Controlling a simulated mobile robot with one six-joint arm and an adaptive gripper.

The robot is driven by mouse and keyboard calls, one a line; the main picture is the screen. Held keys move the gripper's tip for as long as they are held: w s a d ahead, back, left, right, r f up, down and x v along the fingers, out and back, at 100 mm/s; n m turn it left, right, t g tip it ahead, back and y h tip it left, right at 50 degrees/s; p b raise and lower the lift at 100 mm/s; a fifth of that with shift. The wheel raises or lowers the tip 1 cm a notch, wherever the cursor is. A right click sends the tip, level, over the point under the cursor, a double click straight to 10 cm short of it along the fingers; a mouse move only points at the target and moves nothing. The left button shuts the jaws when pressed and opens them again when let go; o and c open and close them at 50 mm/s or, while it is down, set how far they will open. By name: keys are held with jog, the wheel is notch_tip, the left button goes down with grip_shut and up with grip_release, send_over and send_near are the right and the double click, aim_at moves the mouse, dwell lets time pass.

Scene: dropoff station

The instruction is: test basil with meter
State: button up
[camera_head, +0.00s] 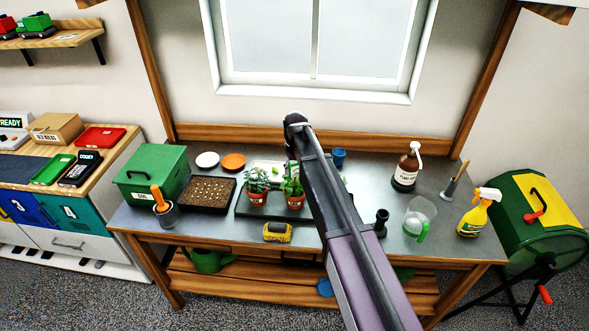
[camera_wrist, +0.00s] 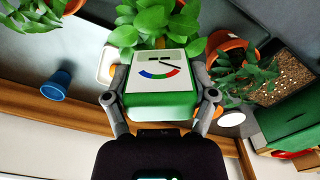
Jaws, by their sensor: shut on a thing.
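In the wrist view my gripper (camera_wrist: 160,98) is shut on the meter (camera_wrist: 160,72), a green block with a white face and a coloured dial. The broad-leafed plant, which looks like the basil (camera_wrist: 150,22), is just beyond the meter's far end. Leaves hide that end, so I cannot tell whether its probe is in the soil. In the head view the basil (camera_head: 292,186) stands in a terracotta pot, partly covered by my arm. My gripper and the meter are hidden behind my arm there.
A second potted plant (camera_head: 256,181) stands just left of the basil. A third plant (camera_wrist: 30,14) shows in the wrist view. A seed tray (camera_head: 207,193), green box (camera_head: 150,174), yellow tool (camera_head: 277,232), blue cup (camera_head: 339,157), brown bottle (camera_head: 406,172) and clear jug (camera_head: 420,213) share the bench.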

aim_at(295, 175)
jog(key=shift+f+b, duration=1.45)
jog(key=shift+f, duration=0.1)
dwell(1.2)
jog(key=shift+r, duration=0.15)
dwell(2.0)
